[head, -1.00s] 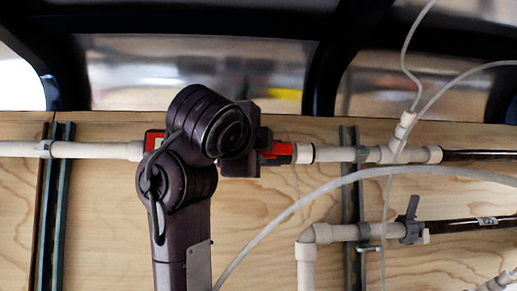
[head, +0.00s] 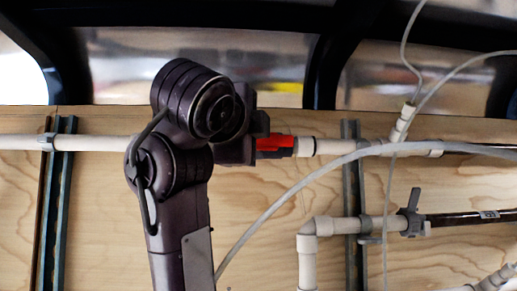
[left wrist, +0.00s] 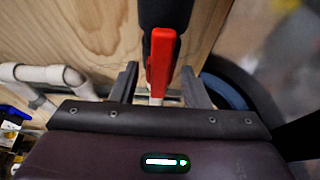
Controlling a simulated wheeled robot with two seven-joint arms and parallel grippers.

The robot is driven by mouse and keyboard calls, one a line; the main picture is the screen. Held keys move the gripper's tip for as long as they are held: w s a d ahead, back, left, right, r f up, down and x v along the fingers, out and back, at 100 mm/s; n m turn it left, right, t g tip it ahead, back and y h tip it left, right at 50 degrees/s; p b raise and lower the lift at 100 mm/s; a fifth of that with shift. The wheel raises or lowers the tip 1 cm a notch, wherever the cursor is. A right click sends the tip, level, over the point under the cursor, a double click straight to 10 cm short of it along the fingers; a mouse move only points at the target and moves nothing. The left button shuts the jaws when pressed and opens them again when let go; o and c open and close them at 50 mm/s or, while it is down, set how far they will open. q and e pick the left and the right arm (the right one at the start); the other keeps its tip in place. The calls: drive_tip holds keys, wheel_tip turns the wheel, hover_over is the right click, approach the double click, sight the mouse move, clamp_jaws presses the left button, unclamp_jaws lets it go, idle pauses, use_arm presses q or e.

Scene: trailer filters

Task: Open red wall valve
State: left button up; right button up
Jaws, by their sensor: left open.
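The red wall valve (head: 274,144) sits on the white horizontal pipe (head: 95,142) along the wooden wall. Only its right part shows in the head view; my left arm hides the rest. In the left wrist view its red handle (left wrist: 160,60) stands between my two fingers, with a gap on each side. My left gripper (left wrist: 158,70) is open around the handle. In the head view the left gripper (head: 262,132) is at the valve, largely hidden behind its own wrist. My right gripper is not in view.
A pale hose (head: 310,188) curves across the wall in front of the pipes. A lower pipe with a grey valve (head: 411,222) is at the right. Dark vertical rails (head: 57,200) run down the wooden wall (head: 105,215).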

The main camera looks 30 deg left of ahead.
use_arm(q)
drive_tip(key=s, duration=0.2)
drive_tip(key=s+d+b, duration=0.1)
drive_tip(key=s, duration=0.1)
drive_tip(key=shift+s+b, duration=0.3)
drive_tip(key=shift+s, duration=0.1)
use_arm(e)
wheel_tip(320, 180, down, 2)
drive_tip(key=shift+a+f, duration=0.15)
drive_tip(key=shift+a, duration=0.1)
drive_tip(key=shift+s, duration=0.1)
